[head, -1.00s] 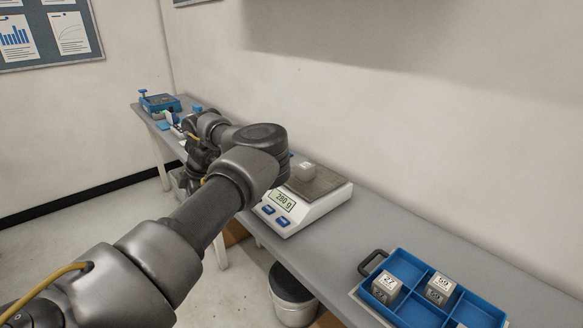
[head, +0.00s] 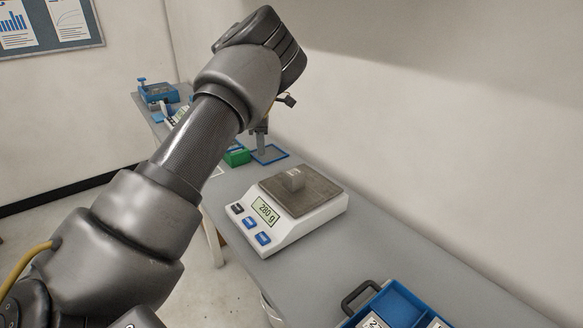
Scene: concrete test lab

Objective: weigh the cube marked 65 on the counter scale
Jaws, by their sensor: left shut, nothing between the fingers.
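The counter scale (head: 290,228) stands on the bench in the middle of the head view, and its display reads 280 g. A small grey cube (head: 295,181) sits on the scale's brown weighing plate (head: 322,191). The mark on its top is too small to read. My left gripper (head: 262,151) points down beyond the scale, partly hidden by my arm. It is shut and empty, apart from the cube, near a blue-edged mat (head: 281,155). My right gripper is not in view.
A blue divided tray (head: 396,309) with a dark handle and marked cubes (head: 374,321) is cut off at the bottom right. A green box (head: 237,157) stands near the mat. Blue equipment (head: 158,93) sits at the bench's far end. The bench right of the scale is clear.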

